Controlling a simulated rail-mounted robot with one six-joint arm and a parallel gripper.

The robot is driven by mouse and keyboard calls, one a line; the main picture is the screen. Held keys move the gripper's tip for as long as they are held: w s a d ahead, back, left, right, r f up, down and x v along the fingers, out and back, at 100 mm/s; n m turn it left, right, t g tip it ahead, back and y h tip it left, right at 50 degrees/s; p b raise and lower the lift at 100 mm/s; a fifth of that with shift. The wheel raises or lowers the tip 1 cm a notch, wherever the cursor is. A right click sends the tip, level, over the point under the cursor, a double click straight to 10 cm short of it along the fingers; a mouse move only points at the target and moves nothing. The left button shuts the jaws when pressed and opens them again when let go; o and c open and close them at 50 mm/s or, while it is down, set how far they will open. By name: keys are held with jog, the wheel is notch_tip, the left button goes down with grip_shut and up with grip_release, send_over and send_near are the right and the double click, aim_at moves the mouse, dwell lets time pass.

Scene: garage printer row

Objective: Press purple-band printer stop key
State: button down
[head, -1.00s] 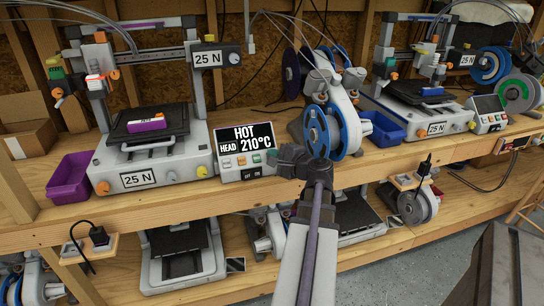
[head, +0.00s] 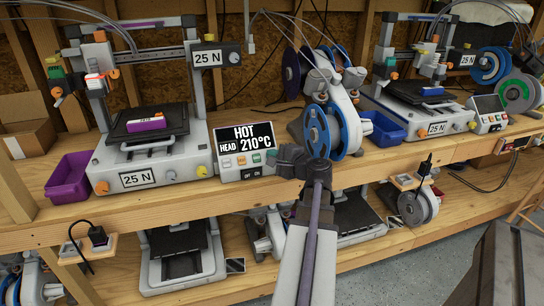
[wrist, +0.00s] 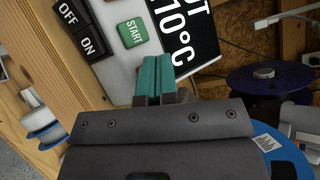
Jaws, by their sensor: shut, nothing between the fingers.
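The left printer (head: 160,165) has a purple strip (head: 145,22) along its top and a purple block (head: 147,124) on its bed. Its control panel (head: 244,150) reads HOT, HEAD 210°C, with a row of small keys (head: 241,160) below the screen. Their labels are too small to read here. In the head view my gripper (head: 291,160) is right of the panel, fingertips not clearly seen.
A spool holder with blue-rimmed spools (head: 320,130) stands close behind my gripper. A purple bin (head: 69,178) is left of the printer, and a blue bin (head: 382,128) is to the right. A second printer (head: 415,110) with its own panel (head: 489,112) stands farther right.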

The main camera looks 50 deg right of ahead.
jog(key=shift+w+d+f, duration=0.15)
jog(key=shift+w+f, duration=0.05)
jog(key=shift+f, duration=0.05)
jog(key=shift+r, duration=0.1)
dwell(0.5)
jog(key=shift+s+a+r+p, duration=0.35)
jog(key=shift+s+r+p, duration=0.05)
jog(key=shift+s+r, duration=0.1)
jog(key=s+a+r+p, duration=0.2)
jog(key=r+p, duration=0.1)
jog(key=shift+s+r, duration=0.25)
jog(key=shift+s, duration=0.15)
dwell(0.7)
